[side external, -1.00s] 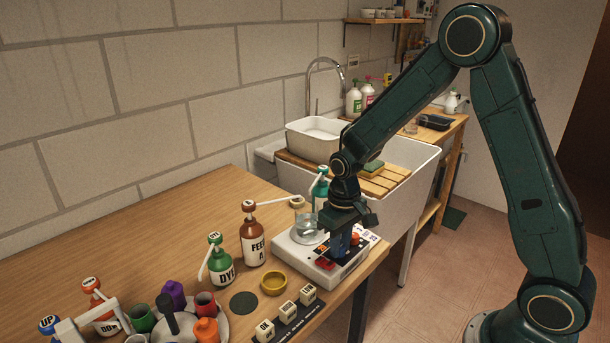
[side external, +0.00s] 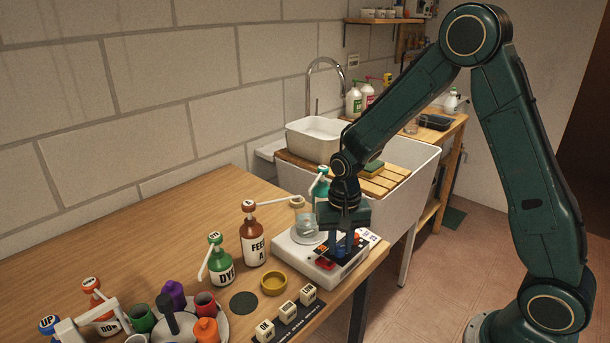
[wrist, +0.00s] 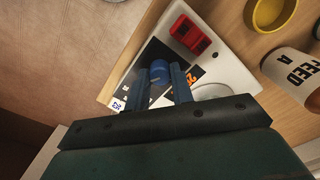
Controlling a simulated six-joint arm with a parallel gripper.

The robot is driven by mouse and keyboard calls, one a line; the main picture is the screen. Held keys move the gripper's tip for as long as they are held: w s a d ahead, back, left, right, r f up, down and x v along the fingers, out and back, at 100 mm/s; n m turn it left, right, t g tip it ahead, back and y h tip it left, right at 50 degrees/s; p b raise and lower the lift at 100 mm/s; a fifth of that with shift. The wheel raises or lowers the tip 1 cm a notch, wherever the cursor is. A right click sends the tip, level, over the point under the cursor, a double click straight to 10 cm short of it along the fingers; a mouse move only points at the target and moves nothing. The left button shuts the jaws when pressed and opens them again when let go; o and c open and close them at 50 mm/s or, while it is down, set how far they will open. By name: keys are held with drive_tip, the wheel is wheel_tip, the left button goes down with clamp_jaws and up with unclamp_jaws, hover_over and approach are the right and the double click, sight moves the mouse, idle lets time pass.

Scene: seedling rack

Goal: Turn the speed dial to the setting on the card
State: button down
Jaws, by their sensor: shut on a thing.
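The speed dial is a blue round knob (wrist: 160,70) on the dark panel of a white machine (side external: 291,248). It shows between my fingers in the wrist view; in the side view my fingers mostly hide it. My gripper (wrist: 161,72) points down and is shut on the knob; it also shows in the side view (side external: 343,246). A white card (wrist: 117,104) with dark print lies beside the panel and is partly cut off by my gripper; its setting is too small to read surely. It also shows in the side view (side external: 371,235).
A red switch (wrist: 190,33) sits on the machine near the dial. A glass beaker (side external: 307,226) stands on its round plate. A brown FEED A bottle (side external: 252,243), a green DYE bottle (side external: 221,266) and a yellow bowl (side external: 274,283) stand to the left. The table edge is close on the right.

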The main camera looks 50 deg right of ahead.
sight(341, 246)
drive_tip(key=c, duration=1.2)
unclamp_jaws()
drive_tip(key=shift+r, duration=0.1)
wheel_tip(341, 246, up, 14)
drive_tip(key=shift+f, duration=0.2)
